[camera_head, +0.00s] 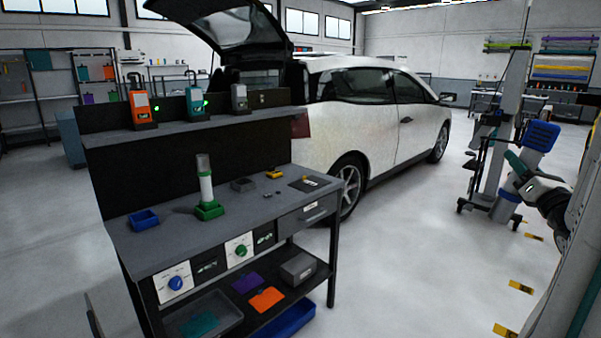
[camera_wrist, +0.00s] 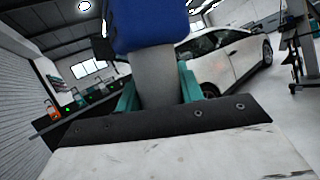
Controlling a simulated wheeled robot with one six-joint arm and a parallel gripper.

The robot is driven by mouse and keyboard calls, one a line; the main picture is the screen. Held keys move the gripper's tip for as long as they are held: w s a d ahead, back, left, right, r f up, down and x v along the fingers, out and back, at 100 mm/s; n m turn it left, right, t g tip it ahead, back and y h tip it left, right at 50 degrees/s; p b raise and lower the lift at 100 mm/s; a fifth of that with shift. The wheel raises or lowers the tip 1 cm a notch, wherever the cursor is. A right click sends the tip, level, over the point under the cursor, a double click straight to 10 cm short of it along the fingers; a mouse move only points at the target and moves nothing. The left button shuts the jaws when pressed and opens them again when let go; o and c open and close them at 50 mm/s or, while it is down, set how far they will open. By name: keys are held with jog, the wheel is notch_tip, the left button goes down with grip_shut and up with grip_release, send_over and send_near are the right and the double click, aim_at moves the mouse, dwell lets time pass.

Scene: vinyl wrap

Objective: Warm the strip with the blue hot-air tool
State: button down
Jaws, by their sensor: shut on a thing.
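The blue hot-air tool (camera_head: 541,136) is at the right in the head view, with a blue ribbed end and a grey body. My gripper (camera_head: 518,165) has teal fingers closed around the grey body and holds the tool up in the air, well right of the workbench. In the wrist view the tool (camera_wrist: 152,75) rises between the teal fingers (camera_wrist: 158,95), its blue part cut off by the top edge. I cannot pick out the strip with certainty in either view.
A grey workbench (camera_head: 165,245) at left bears a clear tube on a green base (camera_head: 209,208), a blue tray (camera_head: 144,219) and small parts. Its upper shelf holds several devices. A white car (camera_head: 365,125) with raised tailgate stands behind. Open floor lies between bench and arm.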

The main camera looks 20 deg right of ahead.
jog(key=shift+s+d+r+m+g+h, duration=0.2)
jog(key=shift+d+r+m+g+h, duration=0.25)
jog(key=shift+d+r+h, duration=0.55)
jog(key=shift+w+d+m+g+h, duration=0.25)
jog(key=shift+w+d+m+h, duration=0.25)
jog(key=shift+w+h, duration=0.25)
jog(key=w+a+f, duration=0.3)
jog(key=w+a, duration=0.1)
jog(key=w, duration=0.5)
jog(key=w+a+f+y, duration=0.1)
jog(key=w+a+f, duration=0.35)
jog(key=w, duration=0.45)
jog(key=w+a+f, duration=0.3)
jog(key=w+a, duration=0.2)
jog(key=w, duration=0.4)
jog(key=w+a+f+n+t+y, duration=0.1)
jog(key=w+a+f+n+y, duration=0.1)
jog(key=a, duration=0.9)
jog(key=w+a+f+n+y, duration=0.1)
jog(key=w+a+f+y, duration=0.3)
jog(key=a, duration=0.7)
jog(key=w+a+f+n+t+y, duration=0.1)
jog(key=w+a+f, duration=0.5)
jog(key=a, duration=0.6)
jog(key=n+y, duration=0.1)
jog(key=y, duration=0.1)
jog(key=shift+f+n+t+y, duration=0.3)
jog(key=shift+f+n+y, duration=0.05)
jog(key=shift+f, duration=0.05)
jog(key=shift+w, duration=0.1)
